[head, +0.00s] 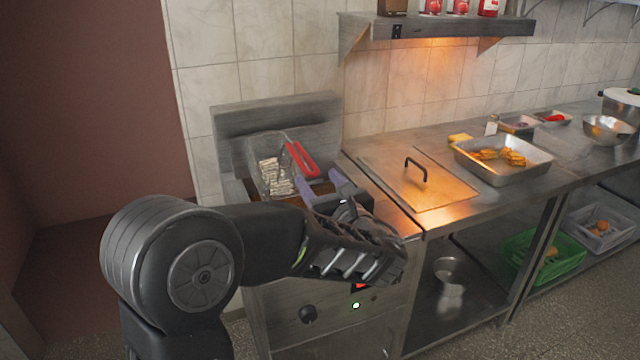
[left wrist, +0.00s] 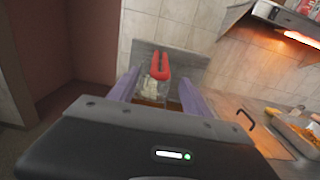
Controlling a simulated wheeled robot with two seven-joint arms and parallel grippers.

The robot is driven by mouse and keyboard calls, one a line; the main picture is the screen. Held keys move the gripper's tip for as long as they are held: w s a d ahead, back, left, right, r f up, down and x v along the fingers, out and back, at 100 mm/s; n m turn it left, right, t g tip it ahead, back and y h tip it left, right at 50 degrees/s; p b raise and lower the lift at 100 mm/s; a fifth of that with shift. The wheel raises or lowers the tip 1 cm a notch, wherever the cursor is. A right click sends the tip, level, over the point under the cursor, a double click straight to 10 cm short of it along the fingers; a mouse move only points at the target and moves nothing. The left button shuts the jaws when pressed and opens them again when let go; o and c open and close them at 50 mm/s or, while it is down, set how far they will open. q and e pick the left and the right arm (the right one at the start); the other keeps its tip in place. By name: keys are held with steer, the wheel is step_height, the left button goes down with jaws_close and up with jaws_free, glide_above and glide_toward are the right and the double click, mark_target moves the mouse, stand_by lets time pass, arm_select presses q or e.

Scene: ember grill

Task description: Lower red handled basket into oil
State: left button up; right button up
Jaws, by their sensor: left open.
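The wire basket (head: 268,150) with pale fries (head: 273,178) in it sits at the fryer (head: 275,118), its mesh rising above the front rim. Its red handle (head: 302,158) points up and toward me; it also shows in the left wrist view (left wrist: 161,64). My left gripper (head: 322,186) has purple fingers, open and empty, just in front of and below the handle. In the left wrist view, the handle appears between and beyond the fingertips (left wrist: 158,80). Brown oil (head: 292,201) shows partly in the fryer; my arm hides much of it. My right gripper is out of view.
A steel counter with a black-handled lid (head: 416,170) adjoins the fryer on the right. A metal tray (head: 503,160) of breaded food stands farther right. A shelf (head: 440,27) hangs above. A green crate (head: 545,258) is below the counter.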

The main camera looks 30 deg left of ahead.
mark_target(307, 164)
arm_select(q)
steer(key=shift+p+x, duration=0.65)
steer(key=shift+x, duration=3.25)
steer(key=shift+f, duration=0.1)
jaws_close()
